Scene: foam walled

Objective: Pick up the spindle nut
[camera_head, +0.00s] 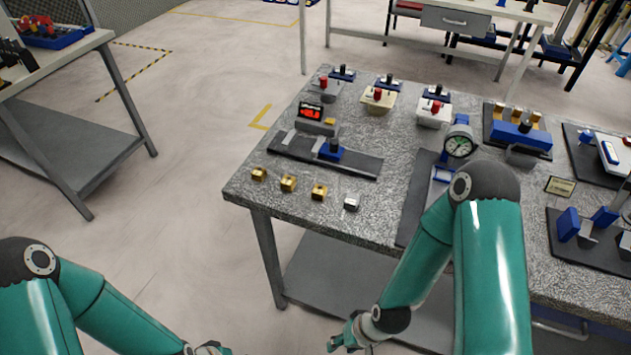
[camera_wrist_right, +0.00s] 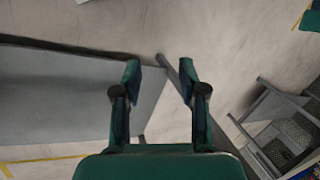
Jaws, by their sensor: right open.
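Along the near left edge of the granite-topped table (camera_head: 240,195) stand small blocks that look like nuts: a brass one (camera_head: 259,174), a second brass one (camera_head: 288,184), a third brass one (camera_head: 319,192) and a silver-grey one (camera_head: 351,202). I cannot tell by name which is the spindle nut. My right gripper (camera_head: 348,336) is below and in front of the table edge, apart from all of them. In the right wrist view my right gripper (camera_wrist_right: 160,78) is open and empty. My left gripper (camera_head: 207,349) is mostly cut off at the bottom edge.
A grey lower shelf (camera_head: 330,280) is under the table. Open floor (camera_head: 180,200) lies to the left.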

